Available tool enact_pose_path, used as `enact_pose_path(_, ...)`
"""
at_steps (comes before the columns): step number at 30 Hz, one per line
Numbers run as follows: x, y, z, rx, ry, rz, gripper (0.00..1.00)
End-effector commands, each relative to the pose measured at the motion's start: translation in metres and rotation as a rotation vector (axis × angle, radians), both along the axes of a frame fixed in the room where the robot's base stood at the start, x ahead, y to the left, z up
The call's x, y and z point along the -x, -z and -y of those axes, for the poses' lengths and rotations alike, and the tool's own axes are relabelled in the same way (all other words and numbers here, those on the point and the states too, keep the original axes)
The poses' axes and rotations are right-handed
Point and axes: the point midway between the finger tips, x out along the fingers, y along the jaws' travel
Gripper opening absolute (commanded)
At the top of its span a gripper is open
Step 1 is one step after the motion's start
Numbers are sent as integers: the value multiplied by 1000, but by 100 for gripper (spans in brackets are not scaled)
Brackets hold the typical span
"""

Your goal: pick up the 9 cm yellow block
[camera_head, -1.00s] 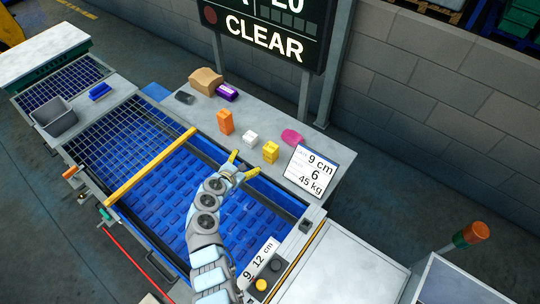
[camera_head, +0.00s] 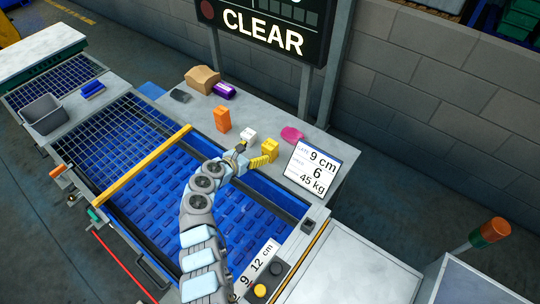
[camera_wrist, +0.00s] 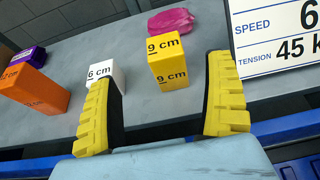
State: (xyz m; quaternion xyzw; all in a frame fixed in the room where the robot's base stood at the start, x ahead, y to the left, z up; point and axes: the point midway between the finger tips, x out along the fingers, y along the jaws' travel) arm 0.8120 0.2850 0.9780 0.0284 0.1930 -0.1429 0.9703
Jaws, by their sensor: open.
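The yellow block (camera_wrist: 168,65), marked "9 cm" on its top and front, stands on the grey table in the wrist view, between and beyond my open fingers. In the head view the yellow block (camera_head: 270,148) is just beyond my gripper (camera_head: 254,154), partly overlapped by a fingertip. In the wrist view my gripper (camera_wrist: 162,115) has its yellow ridged fingers spread wide and nothing between them. The white block (camera_wrist: 104,72), marked "6 cm", stands left of the yellow block, behind my left finger.
An orange block (camera_wrist: 33,88) and a purple packet (camera_wrist: 30,58) stand farther left. A pink item (camera_wrist: 171,21) lies behind the yellow block. A sign board (camera_wrist: 285,40) reading "9 cm, 6, 45 kg" (camera_head: 312,168) stands to the right. The blue conveyor's edge (camera_wrist: 275,127) runs in front.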

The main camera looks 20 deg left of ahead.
Motion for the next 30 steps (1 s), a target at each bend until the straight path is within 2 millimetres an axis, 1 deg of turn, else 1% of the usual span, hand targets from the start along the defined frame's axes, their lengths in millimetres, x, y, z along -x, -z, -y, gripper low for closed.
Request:
enact_pose_path(1, -6, 6, 1, -2, 1, 2, 85)
enact_pose_path(9, -28, 18, 9, 1, 3, -1, 85)
enact_pose_path(13, -38, 20, 12, -1, 3, 0, 85)
enact_pose_path(18, -44, 20, 13, -1, 0, 1, 85)
enact_pose_path(23, -46, 21, 14, 0, 0, 0, 85)
enact_pose_path(30, -56, 30, 20, -1, 2, 0, 85)
